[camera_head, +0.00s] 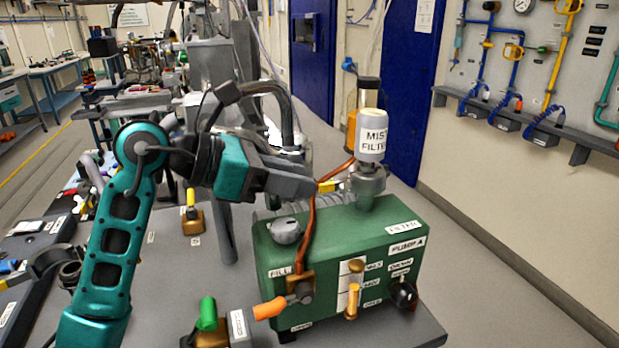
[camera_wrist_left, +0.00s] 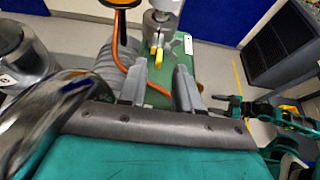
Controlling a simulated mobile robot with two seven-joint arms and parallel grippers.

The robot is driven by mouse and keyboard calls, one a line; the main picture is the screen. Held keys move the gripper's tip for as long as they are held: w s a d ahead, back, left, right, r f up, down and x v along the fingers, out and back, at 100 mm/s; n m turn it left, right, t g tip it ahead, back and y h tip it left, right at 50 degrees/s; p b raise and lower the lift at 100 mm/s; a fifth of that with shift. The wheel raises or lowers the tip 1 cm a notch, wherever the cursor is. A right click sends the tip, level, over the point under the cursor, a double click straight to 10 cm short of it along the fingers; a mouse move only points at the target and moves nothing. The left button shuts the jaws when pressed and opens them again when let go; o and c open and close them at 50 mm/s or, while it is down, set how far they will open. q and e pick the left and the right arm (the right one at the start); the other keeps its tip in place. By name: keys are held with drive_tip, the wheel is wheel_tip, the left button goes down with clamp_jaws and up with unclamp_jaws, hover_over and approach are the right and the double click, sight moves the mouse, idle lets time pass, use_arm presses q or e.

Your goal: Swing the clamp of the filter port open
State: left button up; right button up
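The green pump box (camera_head: 340,240) stands on the grey table. The white mist filter (camera_head: 371,137) sits upright on the metal filter port (camera_head: 368,188) on its top. The port's clamp has a yellow lever (camera_head: 330,186) pointing left; this lever (camera_wrist_left: 155,62) also shows in the left wrist view. My left gripper (camera_head: 312,187) is close beside the lever. In the left wrist view its two fingers (camera_wrist_left: 160,92) are apart, with the lever just beyond the gap and nothing held.
A glass-topped column (camera_head: 367,95) stands behind the filter. Floor to the right is clear.

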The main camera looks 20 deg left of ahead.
sight(321, 184)
use_arm(q)
drive_tip(key=shift+x, duration=1.5)
clamp_jaws()
idle(0.4)
